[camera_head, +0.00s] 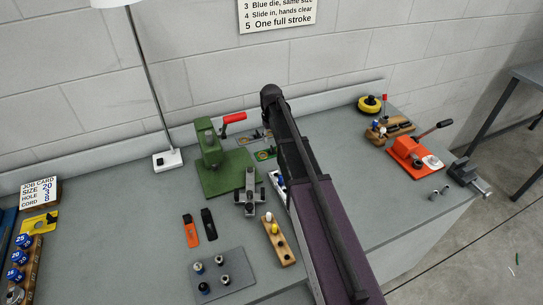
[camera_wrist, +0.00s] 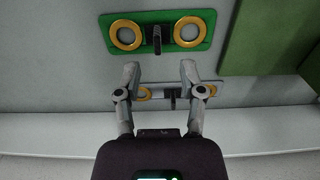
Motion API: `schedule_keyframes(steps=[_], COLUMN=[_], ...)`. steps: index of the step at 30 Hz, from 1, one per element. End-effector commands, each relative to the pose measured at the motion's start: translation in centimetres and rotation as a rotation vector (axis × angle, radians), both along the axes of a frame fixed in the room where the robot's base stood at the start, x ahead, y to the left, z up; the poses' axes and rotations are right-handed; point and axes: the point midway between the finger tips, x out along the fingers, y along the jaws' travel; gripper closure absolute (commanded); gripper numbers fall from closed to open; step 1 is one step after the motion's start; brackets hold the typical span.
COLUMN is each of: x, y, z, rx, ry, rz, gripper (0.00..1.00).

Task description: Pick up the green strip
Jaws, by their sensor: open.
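The green strip (camera_wrist: 160,19) lies flat at the top of the wrist view, with a gold ring near each end and a black upright tab in the middle. In the head view the green strip (camera_head: 264,155) shows partly, just right of the green press, with my arm covering its right side. My gripper (camera_wrist: 160,70) is open and empty in the wrist view. Its fingertips are just below the strip in the picture, spread to either side of the tab, and not touching it. Their height above the bench cannot be told. The gripper itself is hidden in the head view.
A similar grey strip (camera_wrist: 222,94) lies behind the fingers, nearer the wall. The green press (camera_head: 208,143) with a red handle stands close beside the strips. A grey metal fixture (camera_head: 249,199) and a wooden peg block (camera_head: 281,244) stand in front. The left middle bench is clear.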

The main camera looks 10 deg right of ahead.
Motion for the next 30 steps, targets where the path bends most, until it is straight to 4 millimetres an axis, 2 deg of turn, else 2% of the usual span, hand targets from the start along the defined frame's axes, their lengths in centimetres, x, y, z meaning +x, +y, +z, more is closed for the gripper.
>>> schedule_keyframes(steps=[17,30], x=[0.0,0.4], y=[-0.1,-0.3], z=[-0.5,-3.6], rx=[0.000,0.000], ry=[0.000,0.000], rz=[-0.001,-0.002], gripper=[0.49,0.49])
